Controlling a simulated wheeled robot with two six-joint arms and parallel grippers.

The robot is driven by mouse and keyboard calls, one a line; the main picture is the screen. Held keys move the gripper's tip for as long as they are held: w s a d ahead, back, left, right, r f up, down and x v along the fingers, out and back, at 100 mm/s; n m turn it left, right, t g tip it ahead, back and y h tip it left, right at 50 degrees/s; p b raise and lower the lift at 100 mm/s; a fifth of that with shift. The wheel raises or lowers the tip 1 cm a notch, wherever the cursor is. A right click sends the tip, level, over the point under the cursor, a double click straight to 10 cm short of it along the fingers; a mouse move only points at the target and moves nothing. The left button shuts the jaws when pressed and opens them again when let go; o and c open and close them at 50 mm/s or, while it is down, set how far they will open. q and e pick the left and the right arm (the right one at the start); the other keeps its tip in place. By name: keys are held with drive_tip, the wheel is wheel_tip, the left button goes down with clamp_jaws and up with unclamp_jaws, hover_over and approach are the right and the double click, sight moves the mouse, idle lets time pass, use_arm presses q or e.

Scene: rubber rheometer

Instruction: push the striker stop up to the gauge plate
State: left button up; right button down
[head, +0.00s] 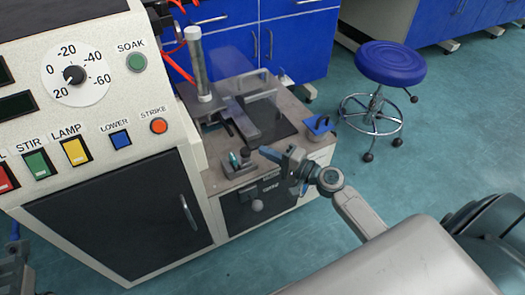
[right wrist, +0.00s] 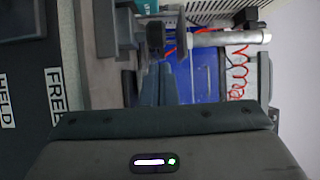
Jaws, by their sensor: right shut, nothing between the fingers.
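My right gripper (head: 268,152) reaches in from the right over the front of the wooden bench top. It is shut and empty, its tips close to a small grey block with a teal part (head: 235,161). I cannot tell for sure whether this block is the striker stop, or whether the tips touch it. A grey arm-like piece (head: 244,127) lies just behind it. I cannot pick out the gauge plate with certainty. In the right wrist view the fingers (right wrist: 158,82) are together, with a dark round knob (right wrist: 155,36) beyond them. Part of my left arm shows at the lower left edge; its fingers are unclear.
A control panel (head: 85,110) with coloured buttons stands left of the bench. An upright metal cylinder (head: 197,65) rises at the back. A small blue-topped item (head: 319,125) sits at the bench's right corner. A blue stool (head: 390,62) stands beyond, on open floor.

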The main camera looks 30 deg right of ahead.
sight(244, 158)
drive_tip(key=shift+w+a, duration=0.15)
drive_tip(key=shift+a, duration=0.7)
drive_tip(key=shift+a, duration=0.7)
drive_tip(key=shift+d, duration=0.1)
